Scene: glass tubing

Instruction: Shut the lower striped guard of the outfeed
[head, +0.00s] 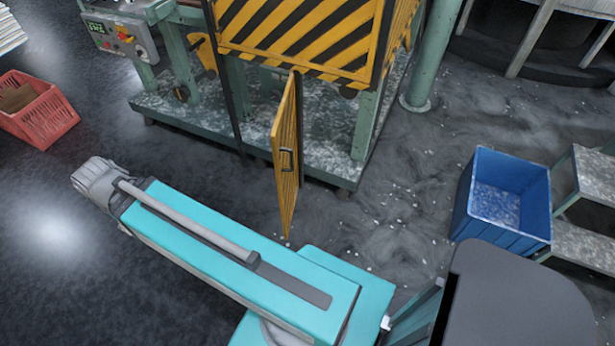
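The lower striped guard (287,165) is a narrow yellow and black panel in the middle of the head view. It stands open, swung out from the machine's frame towards me, and I see it at a steep angle. A dark bar handle (286,160) is on its face. The bay below the upper striped guard (300,38) is uncovered, with pale bits on its floor. My gripper cannot be made out in this view, so its state and its distance from the guard are hidden.
My turquoise body fills the lower middle. A control box (120,38) is at the upper left, a red crate (40,110) at the left, a green post (430,60) and a blue bin (502,200) at the right. Pale bits litter the floor right of the guard.

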